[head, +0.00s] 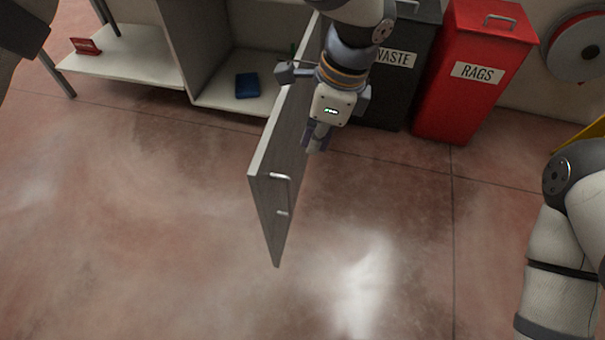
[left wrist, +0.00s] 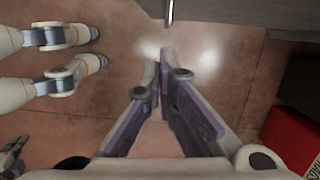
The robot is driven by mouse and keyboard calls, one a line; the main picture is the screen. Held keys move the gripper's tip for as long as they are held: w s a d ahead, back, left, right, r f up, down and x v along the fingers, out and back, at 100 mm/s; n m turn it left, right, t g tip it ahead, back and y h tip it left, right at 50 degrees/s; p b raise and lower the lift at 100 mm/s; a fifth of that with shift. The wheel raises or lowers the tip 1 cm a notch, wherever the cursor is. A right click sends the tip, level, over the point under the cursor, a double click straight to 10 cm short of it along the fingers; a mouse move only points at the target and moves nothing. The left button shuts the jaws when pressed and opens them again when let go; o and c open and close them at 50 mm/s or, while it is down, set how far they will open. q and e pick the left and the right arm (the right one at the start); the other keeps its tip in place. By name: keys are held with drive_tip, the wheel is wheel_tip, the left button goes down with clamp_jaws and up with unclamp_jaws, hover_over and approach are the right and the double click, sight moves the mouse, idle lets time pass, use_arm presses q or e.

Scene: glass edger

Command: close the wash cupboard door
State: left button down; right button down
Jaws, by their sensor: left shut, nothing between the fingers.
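The wash cupboard (head: 176,45) stands at the top of the head view, its pale interior exposed. Its grey door (head: 273,165) stands wide open, jutting out over the floor. A metal bar handle (head: 284,193) sits near the door's free edge, on the face turned right. My left gripper (head: 316,145) is shut and empty, on the right side of the door, between the handle and the hinge side. In the left wrist view its fingertips (left wrist: 161,58) point towards the door (left wrist: 245,12) and handle (left wrist: 170,12), apart from the handle.
A black WASTE bin (head: 405,98) and a red RAGS bin (head: 468,95) stand right of the door. A blue item (head: 247,85) lies inside the cupboard. A low shelf (head: 135,55) with a red object (head: 86,46) is at left. The front floor is clear.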

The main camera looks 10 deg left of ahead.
use_arm(q)
drive_tip(key=v, duration=0.2)
hover_over(284, 178)
drive_tip(key=shift+d+f+x, duration=0.1)
drive_tip(key=shift+d+x, duration=0.25)
drive_tip(key=shift+x, duration=1.15)
drive_tip(key=shift+d+f+x, duration=0.1)
drive_tip(key=shift+d+x, duration=0.25)
drive_tip(key=shift+x, duration=1.1)
drive_tip(key=shift+d+x, duration=0.35)
drive_tip(key=shift+x, duration=1.15)
drive_tip(key=shift+w, duration=0.15)
